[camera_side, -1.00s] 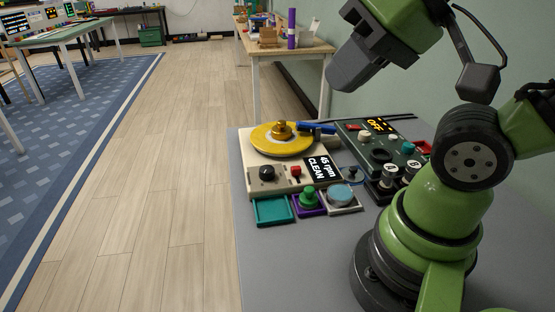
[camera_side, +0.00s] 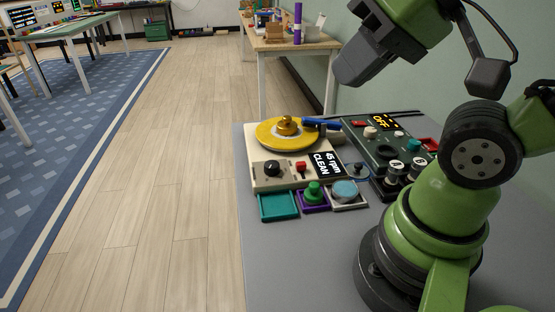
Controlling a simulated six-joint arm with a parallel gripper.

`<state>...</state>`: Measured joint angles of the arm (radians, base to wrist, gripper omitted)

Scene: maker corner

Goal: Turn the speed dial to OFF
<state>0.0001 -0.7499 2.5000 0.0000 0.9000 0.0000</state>
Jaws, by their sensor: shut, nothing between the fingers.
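The speed dial (camera_side: 272,168) is a round black knob on the front left of a cream turntable unit (camera_side: 256,150). The exact direction of its pointer is too small to read. The unit's black display (camera_side: 324,164) reads "45 rpm" and "CLEAN". A yellow platter (camera_side: 268,138) with a brass-coloured centre piece (camera_side: 287,125) sits on top of the unit, and a blue arm (camera_side: 321,124) lies at its right. My gripper (camera_side: 346,76) is shut and empty. It is raised above and behind the unit, well apart from the dial.
A red button (camera_side: 301,166) sits right of the dial. In front are a teal tray (camera_side: 278,207), a green knob (camera_side: 314,190) on a purple base, and a light-blue round button (camera_side: 345,190). A dark control box (camera_side: 383,157) showing "OFF" stands at right. The grey tabletop (camera_side: 300,260) in front is bare.

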